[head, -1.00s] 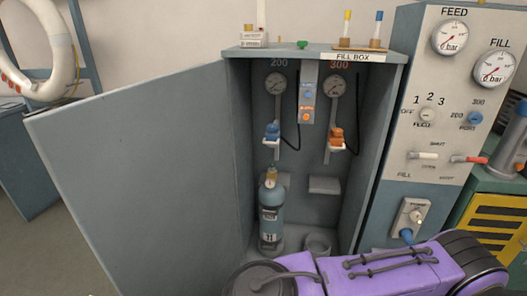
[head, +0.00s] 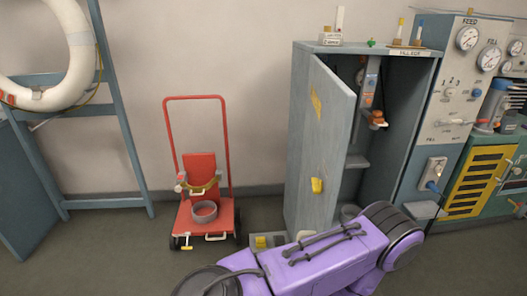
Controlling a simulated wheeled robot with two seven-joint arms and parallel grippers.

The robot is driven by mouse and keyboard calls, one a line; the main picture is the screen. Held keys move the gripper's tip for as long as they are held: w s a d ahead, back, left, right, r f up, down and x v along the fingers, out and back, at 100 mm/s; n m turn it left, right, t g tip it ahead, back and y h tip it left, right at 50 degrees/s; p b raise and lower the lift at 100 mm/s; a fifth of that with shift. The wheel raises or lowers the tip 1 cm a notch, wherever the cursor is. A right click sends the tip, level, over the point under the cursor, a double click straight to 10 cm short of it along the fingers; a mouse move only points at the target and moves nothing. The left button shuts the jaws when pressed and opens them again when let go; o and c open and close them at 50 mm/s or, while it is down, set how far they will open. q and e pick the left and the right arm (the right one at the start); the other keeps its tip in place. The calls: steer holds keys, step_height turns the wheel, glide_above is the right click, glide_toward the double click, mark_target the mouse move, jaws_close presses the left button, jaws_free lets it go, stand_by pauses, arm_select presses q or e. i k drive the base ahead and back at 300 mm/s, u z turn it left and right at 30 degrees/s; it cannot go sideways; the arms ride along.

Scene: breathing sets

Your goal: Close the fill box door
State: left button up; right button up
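The fill box (head: 303,110) is a tall grey cabinet against the wall, labelled FILL BOX on its top edge. Its grey door (head: 330,135) hangs from the left side and stands partly open, with its free edge toward me and to the right. A yellow handle (head: 317,186) and a yellow label (head: 316,103) show on its outer face. Through the gap on the right I see an orange fitting (head: 377,119) and a shelf; the door hides the left inside. A purple arm link of mine covers the bottom centre, before the cabinet's foot. Neither gripper shows.
A red hand cart (head: 208,215) with a grey ring stands left of the cabinet. A gauge panel (head: 455,100) and a green unit with a yellow louvre (head: 480,180) are on the right. Bottles stand on the cabinet top. Floor (head: 110,255) at left is clear.

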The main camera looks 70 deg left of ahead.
mark_target(330, 104)
steer(key=k, duration=0.6)
steer(key=u, duration=1.55)
steer(key=i, duration=1)
steer(key=z, duration=1.15)
steer(key=k, duration=0.95)
steer(key=u, duration=1.35)
steer(key=i, duration=0.5)
steer(key=u, duration=0.05)
